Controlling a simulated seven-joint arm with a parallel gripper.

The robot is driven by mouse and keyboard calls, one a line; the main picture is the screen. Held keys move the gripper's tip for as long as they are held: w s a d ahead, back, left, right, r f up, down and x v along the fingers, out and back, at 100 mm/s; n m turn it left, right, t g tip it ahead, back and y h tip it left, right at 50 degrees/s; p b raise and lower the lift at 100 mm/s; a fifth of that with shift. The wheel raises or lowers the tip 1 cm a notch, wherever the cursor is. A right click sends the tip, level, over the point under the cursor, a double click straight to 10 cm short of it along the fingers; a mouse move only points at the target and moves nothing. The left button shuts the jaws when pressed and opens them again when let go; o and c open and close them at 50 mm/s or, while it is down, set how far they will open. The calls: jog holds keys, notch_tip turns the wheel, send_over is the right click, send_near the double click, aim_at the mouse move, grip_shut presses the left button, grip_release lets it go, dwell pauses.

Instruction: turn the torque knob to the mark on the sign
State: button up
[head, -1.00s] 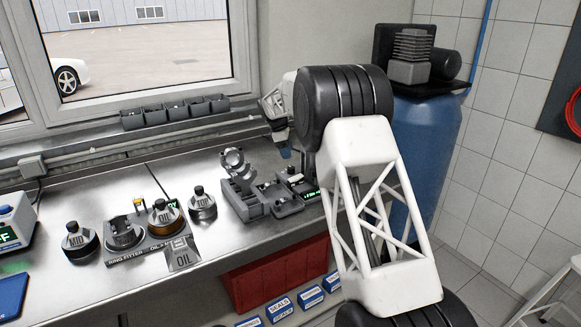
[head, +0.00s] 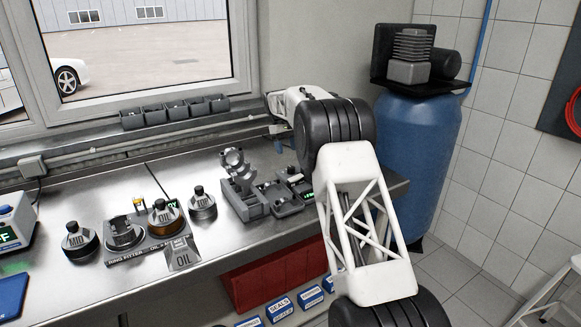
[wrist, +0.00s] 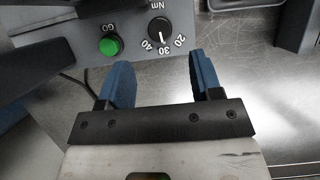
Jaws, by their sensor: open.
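The torque knob (wrist: 160,30) is a black round dial on a grey panel in the wrist view, with "Nm" above it and 20, 30 and 40 printed around it. Its white pointer line points down in the picture, roughly toward the 30. My gripper (wrist: 160,66) has its two blue fingers apart and nothing between them. The fingertips lie just short of the dial in the picture; I see no contact. In the head view my arm partly hides the device with the green display (head: 307,192). I cannot make out a sign with a torque mark.
A green GO button (wrist: 110,46) sits beside the knob, close to one finger. A grey fixture with an upright ring (head: 234,160) stands left of the device.

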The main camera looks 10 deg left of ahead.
aim_at(291, 167)
jog(key=shift+x, duration=3.9)
jog(key=shift+c, duration=0.3)
jog(key=c, duration=0.8)
jog(key=shift+m, duration=0.5)
jog(key=shift+c, duration=0.2)
jog(key=shift+y, duration=0.3)
jog(key=o, duration=0.9)
